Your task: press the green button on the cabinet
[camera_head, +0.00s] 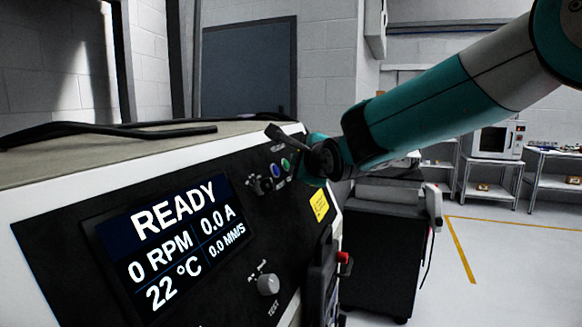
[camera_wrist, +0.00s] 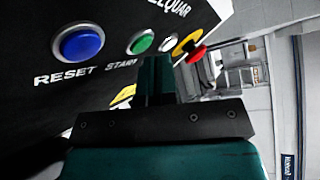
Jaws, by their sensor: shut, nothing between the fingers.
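The green button (camera_head: 285,164) is on the dark front panel of the cabinet (camera_head: 190,235), right of the blue button (camera_head: 275,170). In the wrist view the green button (camera_wrist: 143,42) sits above the START label, with the blue button (camera_wrist: 80,43) marked RESET on its left. My gripper (camera_wrist: 154,62) is shut and empty, and its teal fingers reach up to just below the green button in the picture. I cannot tell how far the tip is from the panel. In the head view the fingers are hard to make out beside the buttons.
A red and yellow knob (camera_wrist: 190,45) stands out right of the green button. The cabinet screen (camera_head: 178,240) reads READY and 0 RPM. A grey knob (camera_head: 268,284) is lower on the panel. A black cart (camera_head: 385,250) stands behind on the right, with open floor beyond.

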